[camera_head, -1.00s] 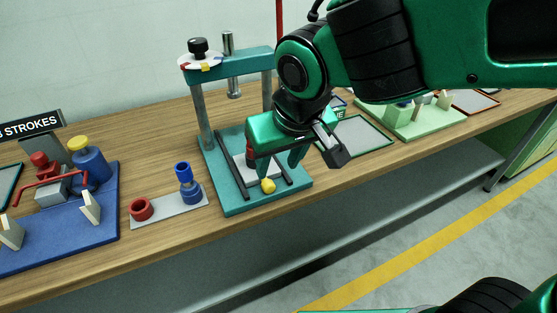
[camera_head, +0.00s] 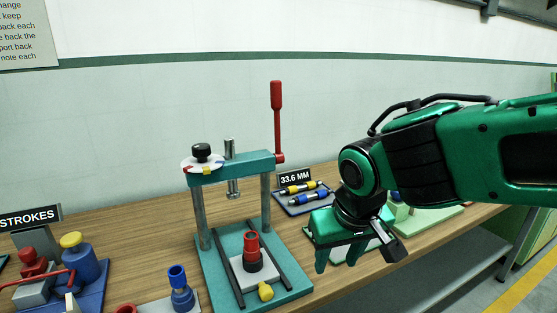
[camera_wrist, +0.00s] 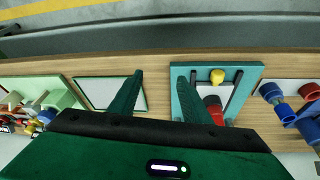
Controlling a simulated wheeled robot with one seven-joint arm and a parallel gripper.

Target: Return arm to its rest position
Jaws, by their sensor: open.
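My gripper (camera_head: 340,258) is green, open and empty. In the head view it hangs to the right of the teal press (camera_head: 232,165), above the bench. In the wrist view its two fingers (camera_wrist: 163,98) are spread apart with nothing between them. The press has a red lever (camera_head: 277,115) standing upright and a dial with a black knob on top. A red cylinder with a dark base (camera_head: 252,250) stands upright on the press's pale plate, below the ram and apart from it. A yellow knob (camera_head: 265,291) is at the plate's front.
A blue fixture (camera_head: 88,262) and a blue part (camera_head: 180,285) stand left of the press. A tray of yellow and blue pieces (camera_head: 303,197) lies behind, by a "33.6 MM" sign (camera_head: 295,178). A green board (camera_wrist: 45,97) and a framed pale mat (camera_wrist: 108,93) lie right of the press.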

